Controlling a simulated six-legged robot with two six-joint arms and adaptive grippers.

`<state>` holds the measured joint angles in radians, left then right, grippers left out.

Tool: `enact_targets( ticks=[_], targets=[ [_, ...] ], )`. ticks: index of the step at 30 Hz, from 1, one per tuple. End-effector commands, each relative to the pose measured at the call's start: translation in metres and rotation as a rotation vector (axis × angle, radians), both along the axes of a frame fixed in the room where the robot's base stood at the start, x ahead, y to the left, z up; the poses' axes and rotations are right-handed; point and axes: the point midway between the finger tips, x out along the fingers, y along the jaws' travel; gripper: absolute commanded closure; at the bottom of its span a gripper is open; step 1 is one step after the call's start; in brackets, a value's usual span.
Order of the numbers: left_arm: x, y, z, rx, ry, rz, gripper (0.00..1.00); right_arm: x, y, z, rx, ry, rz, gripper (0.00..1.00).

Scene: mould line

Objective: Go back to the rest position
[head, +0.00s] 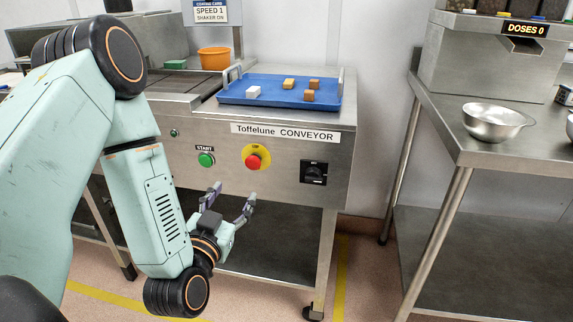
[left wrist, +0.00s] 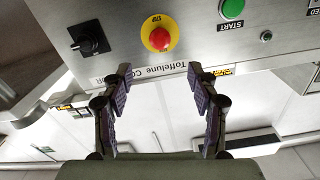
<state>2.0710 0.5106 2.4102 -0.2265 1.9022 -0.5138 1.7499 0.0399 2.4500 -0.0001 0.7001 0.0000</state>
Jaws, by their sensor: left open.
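My left arm comes in from the left in the head view and reaches down in front of the conveyor (head: 284,184). My left gripper (head: 232,192) is open and empty, below the green start button (head: 206,159) and the red stop button (head: 253,162). In the left wrist view the spread fingers of my left gripper (left wrist: 160,80) have nothing between them. The red stop button (left wrist: 160,39) and the green start button (left wrist: 232,9) show beyond them there, upside down. My right gripper is in neither view.
A blue tray (head: 240,100) with several small blocks lies on the conveyor. An orange tub (head: 214,58) stands behind it. A black rotary switch (head: 313,172) is on the panel's right. A steel table (head: 480,150) with a metal bowl (head: 494,122) stands at the right, beyond a floor gap.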

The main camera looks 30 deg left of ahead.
Motion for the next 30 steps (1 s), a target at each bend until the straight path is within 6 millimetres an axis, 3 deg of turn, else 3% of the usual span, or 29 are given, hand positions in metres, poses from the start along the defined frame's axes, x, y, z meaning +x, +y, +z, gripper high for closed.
enact_targets(
  ticks=[4,7,14,17,20,24,27,30],
  targets=[
    [0.0,0.0,0.0,-0.005,-0.001,0.0,0.4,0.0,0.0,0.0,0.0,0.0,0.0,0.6],
    [0.001,-0.003,-0.011,-0.056,0.041,-0.013,0.4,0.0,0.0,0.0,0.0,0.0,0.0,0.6],
    [-0.019,-0.029,-0.09,-0.286,0.387,-0.054,0.4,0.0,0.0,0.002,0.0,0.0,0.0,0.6],
    [-0.046,-0.048,-0.129,-0.368,0.592,-0.063,0.4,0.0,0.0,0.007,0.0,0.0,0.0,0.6],
    [-0.086,-0.066,-0.164,-0.434,0.817,-0.053,0.4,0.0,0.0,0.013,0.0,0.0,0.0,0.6],
    [-0.164,-0.087,-0.201,-0.48,1.151,-0.011,0.4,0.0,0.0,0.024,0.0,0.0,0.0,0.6],
    [-0.218,-0.096,-0.213,-0.467,1.351,0.02,0.4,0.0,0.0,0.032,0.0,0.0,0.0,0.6],
    [-0.254,-0.1,-0.216,-0.415,1.47,0.016,0.4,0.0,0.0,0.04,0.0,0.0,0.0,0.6]
  ],
)
